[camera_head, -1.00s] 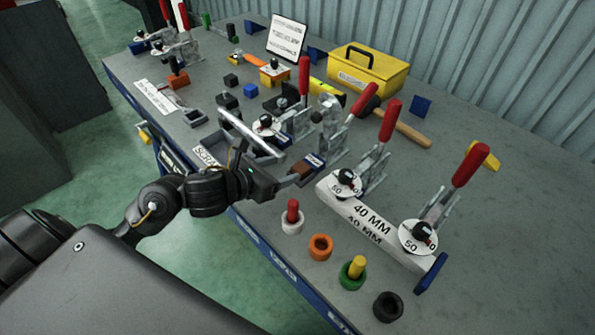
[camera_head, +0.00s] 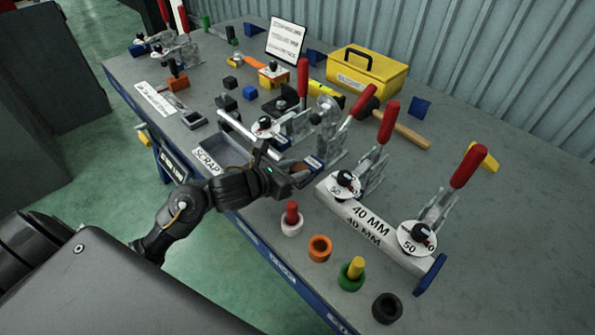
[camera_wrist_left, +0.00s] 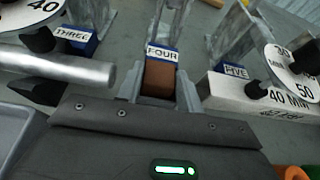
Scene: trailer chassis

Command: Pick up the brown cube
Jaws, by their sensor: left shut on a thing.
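The brown cube (camera_wrist_left: 160,78) sits at the blue block labelled FOUR (camera_wrist_left: 161,53), in front of an upright metal clamp. In the head view the cube (camera_head: 300,167) is small and partly hidden by my left gripper (camera_head: 296,179). In the left wrist view my left gripper (camera_wrist_left: 159,90) has its grey fingers on both sides of the cube and is shut on it. Whether the cube is clear of the surface beneath cannot be told. My right gripper is not in view.
A grey tray labelled SCRAP (camera_head: 207,156) is left of my gripper. The 40 MM bar (camera_head: 369,222) with red-handled clamps is to the right. Several coloured rings and pegs, such as the orange ring (camera_head: 320,248), stand near the front edge. A yellow toolbox (camera_head: 368,75) is behind.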

